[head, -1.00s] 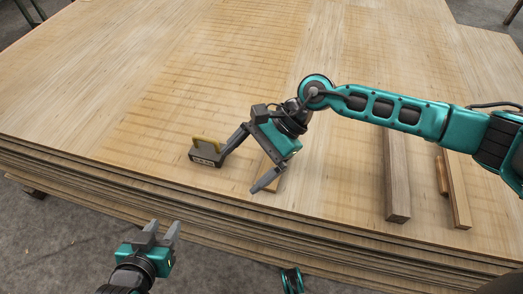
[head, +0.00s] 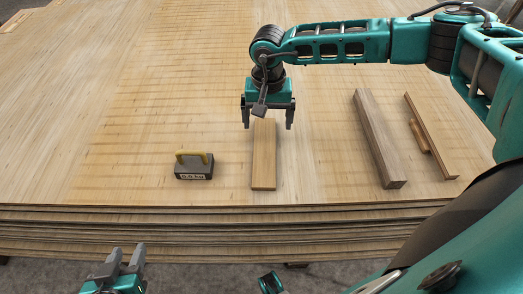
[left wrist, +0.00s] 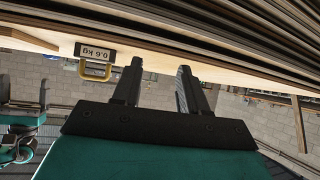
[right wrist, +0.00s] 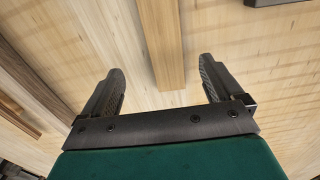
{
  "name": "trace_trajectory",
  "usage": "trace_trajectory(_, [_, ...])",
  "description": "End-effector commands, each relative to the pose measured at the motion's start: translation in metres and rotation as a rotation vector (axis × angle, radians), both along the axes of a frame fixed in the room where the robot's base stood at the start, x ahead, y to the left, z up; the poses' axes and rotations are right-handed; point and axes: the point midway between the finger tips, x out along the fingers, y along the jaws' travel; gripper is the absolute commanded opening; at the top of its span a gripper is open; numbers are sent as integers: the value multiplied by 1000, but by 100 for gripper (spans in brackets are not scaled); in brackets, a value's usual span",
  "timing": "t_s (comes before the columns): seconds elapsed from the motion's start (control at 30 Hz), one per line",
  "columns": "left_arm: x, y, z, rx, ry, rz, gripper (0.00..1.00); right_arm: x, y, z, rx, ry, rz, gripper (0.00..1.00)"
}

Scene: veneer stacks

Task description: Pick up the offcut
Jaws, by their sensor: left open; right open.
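A short pale wooden offcut (head: 264,157) lies flat on the veneer stack, near its front edge. My right gripper (head: 268,123) is open and points down at the offcut's far end, its fingers spread to either side in the picture. In the right wrist view the offcut (right wrist: 163,45) runs between the open fingers without visible contact; its height gap is hard to tell. My left gripper (head: 127,256) is open and empty in front of the stack, low and away from the offcut.
The veneer stack (head: 120,110) fills the view. A dark weight with a yellow handle (head: 194,170) stands left of the offcut. A brown beam (head: 378,140) and a thinner strip (head: 430,135) with a small piece beside it lie to the right. Bare veneer surrounds the offcut.

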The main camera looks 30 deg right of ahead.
Motion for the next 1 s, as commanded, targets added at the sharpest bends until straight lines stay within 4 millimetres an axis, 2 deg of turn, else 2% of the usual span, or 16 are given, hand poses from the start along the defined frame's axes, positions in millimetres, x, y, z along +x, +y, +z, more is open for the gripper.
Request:
trace_trajectory(0.03, [0,-1,-3,-2,2,-1,43,0,0,-12,0,2,-1,94])
trace_trajectory(0.13, [0,-4,-4,-9,3,0,43,0,1,-30,0,1,0,94])
trace_trajectory(0.43, [0,-6,-4,-18,3,3,43,-1,3,-56,4,0,-1,94])
trace_trajectory(0.7, [1,-8,-6,-21,5,0,43,-2,8,-94,2,0,-3,94])
trace_trajectory(1.0, [3,-7,-3,-16,-3,-8,43,-2,8,-99,3,-1,-2,94])
